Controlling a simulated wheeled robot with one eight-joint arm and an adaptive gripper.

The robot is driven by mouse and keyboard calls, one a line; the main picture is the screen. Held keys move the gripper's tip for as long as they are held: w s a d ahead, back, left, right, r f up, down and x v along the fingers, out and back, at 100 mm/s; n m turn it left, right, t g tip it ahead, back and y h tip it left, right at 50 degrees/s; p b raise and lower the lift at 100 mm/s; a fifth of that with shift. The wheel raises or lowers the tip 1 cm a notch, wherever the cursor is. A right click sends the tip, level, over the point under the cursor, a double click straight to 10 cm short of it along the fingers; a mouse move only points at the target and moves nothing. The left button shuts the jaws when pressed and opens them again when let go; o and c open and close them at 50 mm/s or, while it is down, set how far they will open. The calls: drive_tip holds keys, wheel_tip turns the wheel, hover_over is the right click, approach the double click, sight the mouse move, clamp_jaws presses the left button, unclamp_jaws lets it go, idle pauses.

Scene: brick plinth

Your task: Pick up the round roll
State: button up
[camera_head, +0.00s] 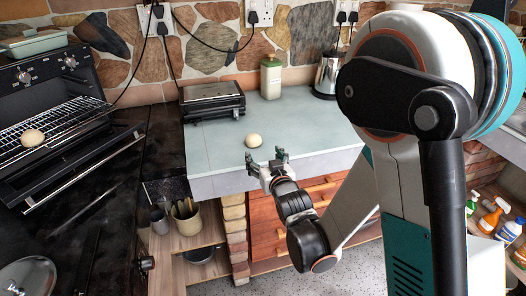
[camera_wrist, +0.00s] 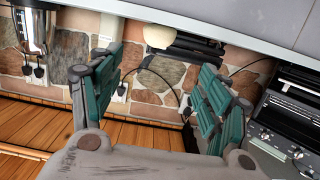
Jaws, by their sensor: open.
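A round pale roll (camera_head: 253,140) rests on the light grey-green counter (camera_head: 215,150) near its front edge. A second round roll (camera_head: 33,137) sits on the wire rack of the open oven at the left. My gripper (camera_head: 265,158) is open and empty, just in front of the counter edge and slightly right of the counter roll, apart from it. In the wrist view, which looks upside down, the counter roll (camera_wrist: 160,37) shows near the top, beyond and between the two spread fingers (camera_wrist: 155,95). Nothing hides the counter roll in the head view.
A black grill appliance (camera_head: 212,99) stands behind the counter roll. A cream jar (camera_head: 271,78) and a steel kettle (camera_head: 328,74) stand farther back. The oven (camera_head: 60,90) is at the left. Wooden drawers (camera_head: 268,232) lie below the counter. The counter around the roll is clear.

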drive_tip(key=p, duration=0.2)
approach(255, 141)
drive_tip(key=x, duration=0.4)
drive_tip(key=shift+s+a+f, duration=0.15)
drive_tip(key=shift+a+f, duration=0.1)
drive_tip(key=shift+d+b+x, duration=0.15)
drive_tip(key=shift+b+x, duration=0.5)
drive_tip(key=shift+x, duration=0.9)
drive_tip(key=shift+d+b+x, duration=0.15)
drive_tip(key=shift+b+x, duration=0.45)
drive_tip(key=shift+x, duration=1)
drive_tip(key=shift+r, duration=0.2)
drive_tip(key=c, duration=0.8)
